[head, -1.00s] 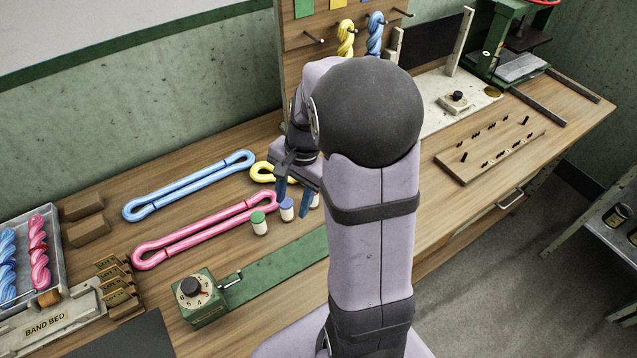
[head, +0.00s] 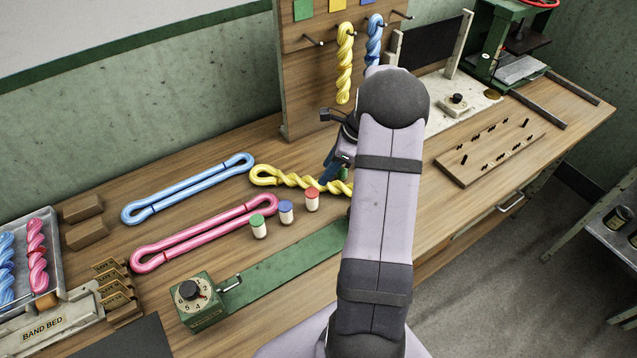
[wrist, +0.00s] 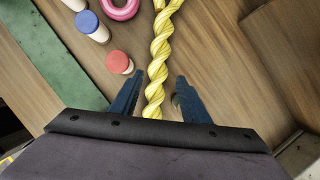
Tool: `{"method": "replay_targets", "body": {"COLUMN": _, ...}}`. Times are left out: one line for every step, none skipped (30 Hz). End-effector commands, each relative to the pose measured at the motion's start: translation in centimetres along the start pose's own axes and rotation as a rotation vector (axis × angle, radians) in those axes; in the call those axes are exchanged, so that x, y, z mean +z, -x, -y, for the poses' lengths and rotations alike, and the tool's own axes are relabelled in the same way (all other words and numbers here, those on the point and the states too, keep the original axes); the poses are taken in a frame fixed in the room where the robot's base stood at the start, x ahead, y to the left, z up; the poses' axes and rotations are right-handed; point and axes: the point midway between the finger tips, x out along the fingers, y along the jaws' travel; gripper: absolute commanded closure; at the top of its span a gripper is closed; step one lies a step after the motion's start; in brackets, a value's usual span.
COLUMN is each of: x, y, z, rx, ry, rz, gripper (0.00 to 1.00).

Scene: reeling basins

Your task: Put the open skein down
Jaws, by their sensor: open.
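A yellow skein (head: 300,180) appears to lie on the bench, with an open loop at its left end and twisted strands toward the right. Its right end is hidden behind my arm in the head view. In the wrist view the twisted yellow skein (wrist: 159,60) runs down between my fingers. My gripper (wrist: 157,90) is open, with one blue finger on each side of the skein and gaps showing. In the head view my gripper (head: 330,172) is low over the right part of the skein. A pink skein (head: 205,233) and a blue skein (head: 188,187) lie as long loops to the left.
Green-, blue- and red-capped jars (head: 286,212) stand in front of the yellow skein. A green dial box (head: 198,303) with a long green strip is nearer. Twisted skeins hang on the pegboard (head: 310,90) behind. A pegged wooden board (head: 490,150) lies right of my arm.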

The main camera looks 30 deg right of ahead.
Motion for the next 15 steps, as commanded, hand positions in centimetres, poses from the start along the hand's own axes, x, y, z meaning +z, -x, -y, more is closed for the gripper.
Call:
{"method": "replay_targets", "body": {"x": 0.0, "y": -0.1, "z": 0.0, "rx": 0.000, "ry": 0.001, "rz": 0.000, "gripper": 0.58}}
{"method": "replay_targets", "body": {"x": 0.0, "y": -0.1, "z": 0.0, "rx": 0.000, "ry": 0.001, "rz": 0.000, "gripper": 0.58}}
{"method": "replay_targets", "body": {"x": 0.0, "y": -0.1, "z": 0.0, "rx": 0.000, "ry": 0.001, "rz": 0.000, "gripper": 0.58}}
{"method": "replay_targets", "body": {"x": 0.0, "y": -0.2, "z": -0.1, "rx": 0.001, "ry": 0.001, "rz": 0.000, "gripper": 0.58}}
{"method": "replay_targets", "body": {"x": 0.0, "y": -0.3, "z": -0.1, "rx": 0.002, "ry": 0.001, "rz": 0.000, "gripper": 0.58}}
{"method": "replay_targets", "body": {"x": 0.0, "y": -0.6, "z": -0.1, "rx": 0.003, "ry": 0.002, "rz": 0.000, "gripper": 0.58}}
{"method": "replay_targets", "body": {"x": 0.0, "y": -0.8, "z": -0.2, "rx": 0.003, "ry": 0.001, "rz": -0.001, "gripper": 0.58}}
{"method": "replay_targets", "body": {"x": 0.0, "y": -1.1, "z": -0.2, "rx": 0.004, "ry": 0.001, "rz": -0.001, "gripper": 0.58}}
{"method": "replay_targets", "body": {"x": 0.0, "y": -1.6, "z": -0.4, "rx": 0.006, "ry": 0.000, "rz": -0.001, "gripper": 0.58}}
{"method": "replay_targets", "body": {"x": 0.0, "y": -1.9, "z": -0.4, "rx": 0.005, "ry": 0.001, "rz": -0.001, "gripper": 0.58}}
{"method": "replay_targets", "body": {"x": 0.0, "y": -2.3, "z": -0.4, "rx": 0.006, "ry": 0.001, "rz": -0.001, "gripper": 0.58}}
{"method": "replay_targets", "body": {"x": 0.0, "y": -2.8, "z": -0.5, "rx": 0.005, "ry": 0.001, "rz": -0.001, "gripper": 0.58}}
{"method": "replay_targets", "body": {"x": -0.1, "y": -3.2, "z": -0.5, "rx": 0.005, "ry": 0.001, "rz": -0.001, "gripper": 0.58}}
{"method": "replay_targets", "body": {"x": -0.1, "y": -3.7, "z": -0.5, "rx": 0.005, "ry": 0.001, "rz": 0.000, "gripper": 0.58}}
{"method": "replay_targets", "body": {"x": -0.1, "y": -4.1, "z": -0.4, "rx": 0.003, "ry": 0.002, "rz": -0.001, "gripper": 0.58}}
